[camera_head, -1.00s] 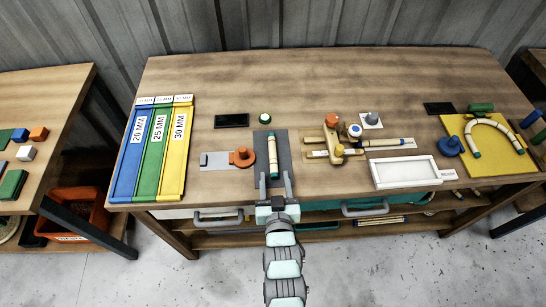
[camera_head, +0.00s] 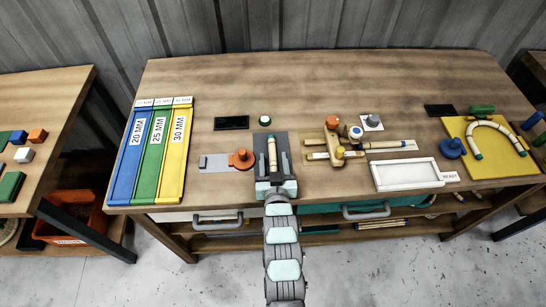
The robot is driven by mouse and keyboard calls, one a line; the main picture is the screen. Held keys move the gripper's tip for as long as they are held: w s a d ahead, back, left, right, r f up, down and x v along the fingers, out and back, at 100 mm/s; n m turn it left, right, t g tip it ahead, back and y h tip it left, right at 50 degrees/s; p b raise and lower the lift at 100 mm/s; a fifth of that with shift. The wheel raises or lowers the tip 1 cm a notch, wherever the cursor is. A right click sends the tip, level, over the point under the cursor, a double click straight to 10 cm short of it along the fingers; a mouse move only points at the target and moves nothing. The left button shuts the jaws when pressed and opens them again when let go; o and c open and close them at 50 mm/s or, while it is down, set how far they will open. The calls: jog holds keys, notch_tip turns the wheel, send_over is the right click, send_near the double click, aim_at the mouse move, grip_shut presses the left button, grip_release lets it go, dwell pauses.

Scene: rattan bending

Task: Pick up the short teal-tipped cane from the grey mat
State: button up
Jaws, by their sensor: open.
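The short cane (camera_head: 272,155) is pale with dark teal tips and lies lengthwise on the grey mat (camera_head: 258,145) near the middle of the table. Its far tip shows. Its near end is hidden behind my gripper. My gripper (camera_head: 274,169) is over the near part of the mat, its two fingers spread open on either side of the cane's near half. I cannot tell how high the fingers are above the mat.
An orange clamp on a grey plate (camera_head: 215,162) sits just left of the mat. Blue, green and yellow channels (camera_head: 150,155) lie at the far left.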

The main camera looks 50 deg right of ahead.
jog(key=shift+c, duration=0.6)
grip_shut()
